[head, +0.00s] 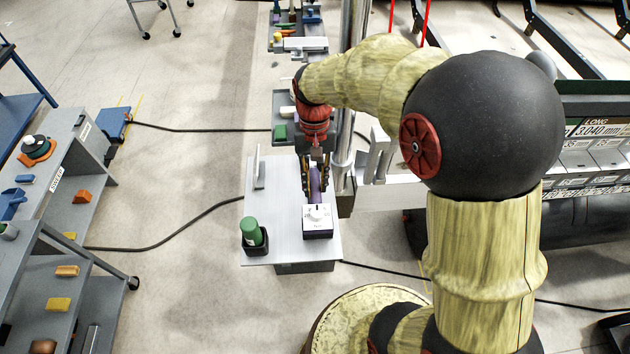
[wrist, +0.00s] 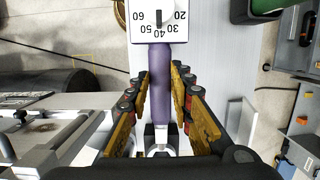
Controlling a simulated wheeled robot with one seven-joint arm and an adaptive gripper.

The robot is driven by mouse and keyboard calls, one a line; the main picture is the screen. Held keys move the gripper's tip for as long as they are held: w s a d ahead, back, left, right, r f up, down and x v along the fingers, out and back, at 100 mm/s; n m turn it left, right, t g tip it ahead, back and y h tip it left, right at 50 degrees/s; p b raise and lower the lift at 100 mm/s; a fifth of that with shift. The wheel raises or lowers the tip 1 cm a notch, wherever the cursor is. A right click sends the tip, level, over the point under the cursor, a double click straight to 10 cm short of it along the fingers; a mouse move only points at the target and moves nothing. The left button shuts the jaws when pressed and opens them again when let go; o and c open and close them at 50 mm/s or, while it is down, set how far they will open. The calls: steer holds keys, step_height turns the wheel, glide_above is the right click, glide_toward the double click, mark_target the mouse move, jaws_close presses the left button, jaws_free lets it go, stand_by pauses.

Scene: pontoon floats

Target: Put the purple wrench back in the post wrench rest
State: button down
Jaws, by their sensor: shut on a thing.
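The purple wrench (wrist: 160,85) is a smooth purple bar with a pale metal end near the palm in the wrist view. In the head view its purple part (head: 316,183) shows just beyond the white dial box. My gripper (wrist: 160,72) is shut on the wrench, with one finger on each side, low over the grey table. The wrench's far end meets or passes under the edge of the dial box (head: 317,213); I cannot tell which. The metal post (head: 344,110) stands right of my gripper. I cannot clearly make out the post wrench rest.
The small grey table (head: 285,190) carries a green-capped bottle in a black holder (head: 254,236) at its front left and an upright plate (head: 259,168). A shelf cart (head: 60,150) with small parts stands at the left. Cables cross the open floor between.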

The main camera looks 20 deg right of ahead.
steer(key=shift+f+b, duration=0.3)
steer(key=shift+f, duration=0.3)
steer(key=c, duration=1.5)
jaws_free()
steer(key=v, duration=1.2)
